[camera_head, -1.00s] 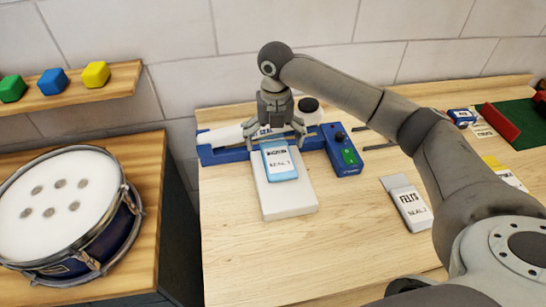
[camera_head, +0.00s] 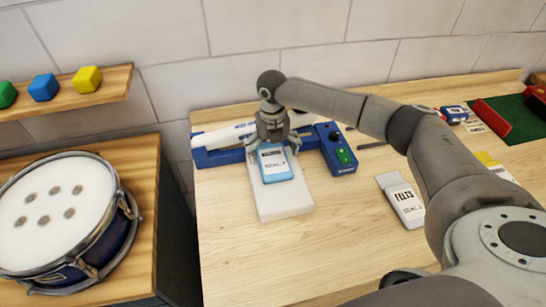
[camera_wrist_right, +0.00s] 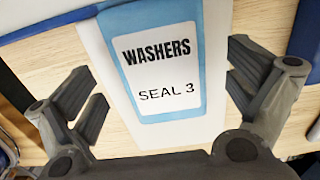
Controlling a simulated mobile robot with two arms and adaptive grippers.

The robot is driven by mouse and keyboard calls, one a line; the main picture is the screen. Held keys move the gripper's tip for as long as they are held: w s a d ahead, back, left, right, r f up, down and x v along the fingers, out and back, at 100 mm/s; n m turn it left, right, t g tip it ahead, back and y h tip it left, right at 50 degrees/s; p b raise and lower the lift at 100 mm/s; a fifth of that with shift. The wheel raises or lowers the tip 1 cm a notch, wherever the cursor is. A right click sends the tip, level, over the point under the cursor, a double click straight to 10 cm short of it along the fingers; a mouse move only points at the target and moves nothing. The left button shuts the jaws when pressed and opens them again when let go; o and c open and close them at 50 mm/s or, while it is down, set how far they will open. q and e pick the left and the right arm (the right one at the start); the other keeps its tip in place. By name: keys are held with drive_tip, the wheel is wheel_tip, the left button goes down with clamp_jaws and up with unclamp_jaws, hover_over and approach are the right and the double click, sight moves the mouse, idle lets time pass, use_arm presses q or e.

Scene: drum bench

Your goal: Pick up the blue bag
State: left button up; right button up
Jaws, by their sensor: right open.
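The blue bag (camera_head: 275,164) is light blue with a white label. It lies on a white block (camera_head: 284,202) on the bench. In the right wrist view the bag (camera_wrist_right: 135,35) fills the middle, and its label reads "WASHERS SEAL 3". My right gripper (camera_head: 274,150) is over the bag's far end, pointing down. Its fingers are open, one on each side of the bag, with a gap to it on both sides in the wrist view. My left gripper is not in view.
A blue sealer (camera_head: 215,156) lies right behind the bag, with a control box (camera_head: 338,150) to its right. A white FELTS bag (camera_head: 403,200) lies farther right. A drum (camera_head: 62,220) stands at the left. The front bench is clear.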

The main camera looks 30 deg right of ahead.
drive_tip(key=shift+f, duration=0.65)
drive_tip(key=c, duration=1.1)
drive_tip(key=shift+c, duration=0.2)
drive_tip(key=shift+r, duration=0.15)
